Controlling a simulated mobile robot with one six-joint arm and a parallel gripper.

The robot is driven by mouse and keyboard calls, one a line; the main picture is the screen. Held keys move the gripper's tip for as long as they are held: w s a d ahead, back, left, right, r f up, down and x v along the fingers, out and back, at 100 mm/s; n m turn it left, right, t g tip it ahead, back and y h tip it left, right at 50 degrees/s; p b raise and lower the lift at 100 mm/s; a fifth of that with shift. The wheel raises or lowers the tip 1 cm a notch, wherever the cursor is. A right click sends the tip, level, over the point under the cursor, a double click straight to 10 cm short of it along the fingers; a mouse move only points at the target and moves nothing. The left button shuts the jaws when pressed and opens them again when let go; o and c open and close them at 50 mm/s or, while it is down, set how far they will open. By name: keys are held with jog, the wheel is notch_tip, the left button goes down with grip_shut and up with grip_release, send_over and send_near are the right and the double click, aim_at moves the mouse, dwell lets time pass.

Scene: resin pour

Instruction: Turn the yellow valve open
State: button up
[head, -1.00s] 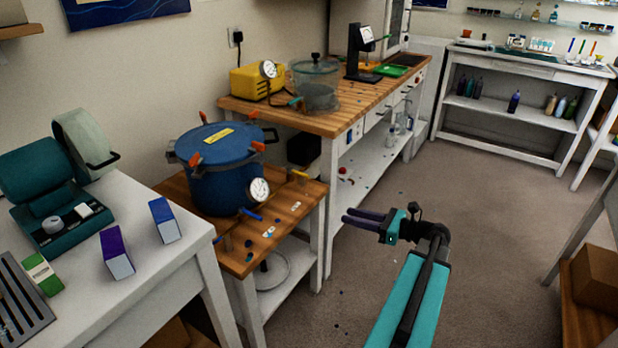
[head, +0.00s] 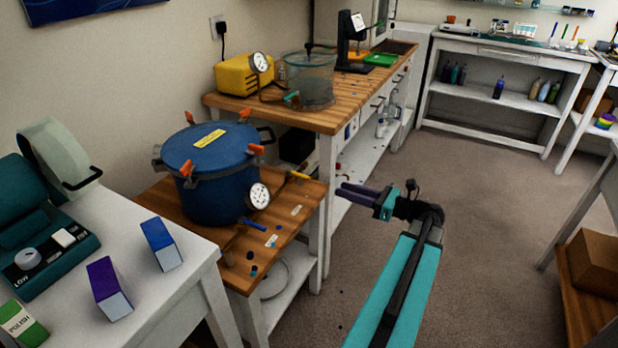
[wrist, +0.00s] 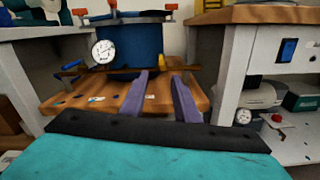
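The yellow valve (head: 298,175) is a small yellow handle on the right side of the blue pressure pot (head: 212,195), beyond the white dial gauge (head: 258,195). The pot stands on a low wooden table (head: 222,232). A blue valve handle (head: 252,224) sits at the pot's front. My gripper (head: 340,190) has two purple fingers and appears to the right of the yellow valve, apart from it. In the wrist view the fingers (wrist: 162,80) are spread with nothing between them, pointing towards the table and pot.
A wooden-topped bench (head: 335,118) with a yellow box (head: 240,77) and a clear chamber (head: 310,82) stands behind. A white table (head: 180,285) with small boxes is at the front left. Open floor (head: 480,190) lies to the right.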

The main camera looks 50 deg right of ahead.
aim_at(311, 179)
jog(key=shift+d, duration=0.1)
jog(key=shift+b+x, duration=0.4)
jog(key=shift+x, duration=6.3)
jog(key=shift+c, duration=0.5)
grip_shut()
